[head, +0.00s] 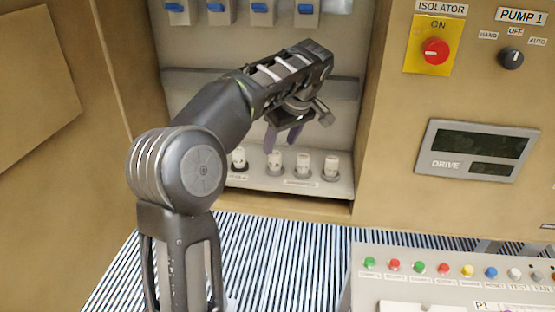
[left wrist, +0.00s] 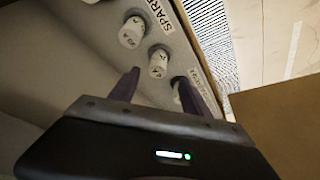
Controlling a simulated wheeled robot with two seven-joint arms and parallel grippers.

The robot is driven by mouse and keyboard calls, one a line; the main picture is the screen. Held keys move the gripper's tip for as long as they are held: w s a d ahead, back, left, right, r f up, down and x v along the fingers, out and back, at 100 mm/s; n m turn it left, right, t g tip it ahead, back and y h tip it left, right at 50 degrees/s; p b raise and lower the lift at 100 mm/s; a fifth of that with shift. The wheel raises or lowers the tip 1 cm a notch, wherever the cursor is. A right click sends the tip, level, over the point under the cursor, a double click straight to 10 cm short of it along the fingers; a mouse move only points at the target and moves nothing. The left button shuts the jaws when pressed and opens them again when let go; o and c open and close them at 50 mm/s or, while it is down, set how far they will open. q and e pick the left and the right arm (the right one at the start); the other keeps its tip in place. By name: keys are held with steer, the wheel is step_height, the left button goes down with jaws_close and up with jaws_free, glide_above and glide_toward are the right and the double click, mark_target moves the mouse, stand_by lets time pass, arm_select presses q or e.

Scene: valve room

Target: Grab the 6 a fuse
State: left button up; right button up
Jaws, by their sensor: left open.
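Several white fuses stand upright in a row on a pale shelf in the open cabinet: one at the left end (head: 238,158), two in the middle (head: 274,160) (head: 302,165) and one at the right end (head: 331,167). Their ratings are too small to read, so I cannot tell which is the 6 A fuse. My left gripper (head: 281,141) is open and empty above the row. In the left wrist view my left gripper (left wrist: 163,74) has one fuse (left wrist: 158,62) between its fingertips in the picture, and another fuse (left wrist: 177,88) is partly hidden. My right gripper is not in view.
A SPARE label (left wrist: 160,15) is on the shelf's front edge. Blue-handled switches (head: 263,8) hang above. The cabinet's side wall and the drive panel (head: 480,150) stand right. A button console (head: 440,275) is at front right. The striped floor (head: 270,255) is clear.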

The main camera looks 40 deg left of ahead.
mark_target(276, 154)
arm_select(q)
steer(key=shift+b+x, duration=1.05)
steer(key=shift+x, duration=0.4)
steer(key=shift+w+r, duration=0.1)
steer(key=shift+w, duration=0.05)
steer(key=shift+d, duration=0.1)
steer(key=p+x, duration=0.2)
steer(key=x, duration=0.2)
steer(key=shift+w+a+f, duration=0.1)
steer(key=shift+a+f, duration=0.1)
steer(key=shift+f, duration=0.35)
jaws_close()
